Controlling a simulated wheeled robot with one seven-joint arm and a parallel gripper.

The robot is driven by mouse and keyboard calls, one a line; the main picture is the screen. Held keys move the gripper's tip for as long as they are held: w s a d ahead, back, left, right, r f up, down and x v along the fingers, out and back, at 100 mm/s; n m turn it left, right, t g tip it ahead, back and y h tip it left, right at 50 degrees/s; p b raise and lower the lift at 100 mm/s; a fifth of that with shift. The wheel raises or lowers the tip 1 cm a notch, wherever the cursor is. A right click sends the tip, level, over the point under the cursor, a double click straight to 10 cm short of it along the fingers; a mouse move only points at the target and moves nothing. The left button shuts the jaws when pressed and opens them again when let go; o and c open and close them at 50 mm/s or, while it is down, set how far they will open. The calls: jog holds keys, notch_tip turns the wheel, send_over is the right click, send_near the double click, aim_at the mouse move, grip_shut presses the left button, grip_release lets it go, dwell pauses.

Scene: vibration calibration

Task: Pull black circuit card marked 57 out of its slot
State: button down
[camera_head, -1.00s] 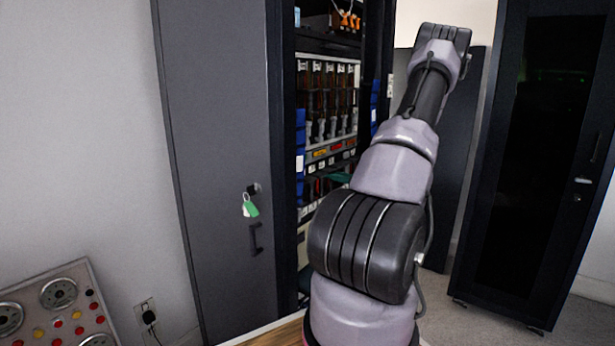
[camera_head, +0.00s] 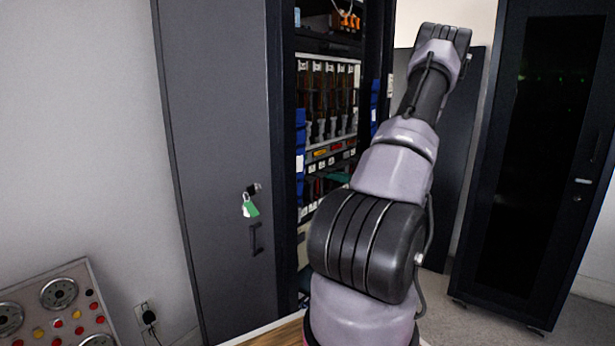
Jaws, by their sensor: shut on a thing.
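An open rack cabinet (camera_head: 286,150) stands in the middle of the view. A row of upright cards (camera_head: 330,95) with grey handles sits in its upper shelf. No marking is legible at this size, so I cannot tell which card is 57. Below the row is a strip with orange and red labels (camera_head: 334,150), and lower shelves are partly covered by my arm. My arm rises from the bottom centre to the upper right. My gripper is not in view, and whatever it holds is hidden too.
The grey cabinet door (camera_head: 215,150) stands open at the left, with keys and a green tag (camera_head: 250,206) in its lock. A control panel (camera_head: 62,310) is at the lower left. A dark cabinet (camera_head: 540,160) stands at the right, with bare floor before it.

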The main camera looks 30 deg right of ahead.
jog(key=shift+s+d, duration=0.3)
jog(key=shift+s, duration=0.35)
dwell(0.6)
jog(key=shift+v, duration=1.4)
jog(key=shift+r, duration=0.2)
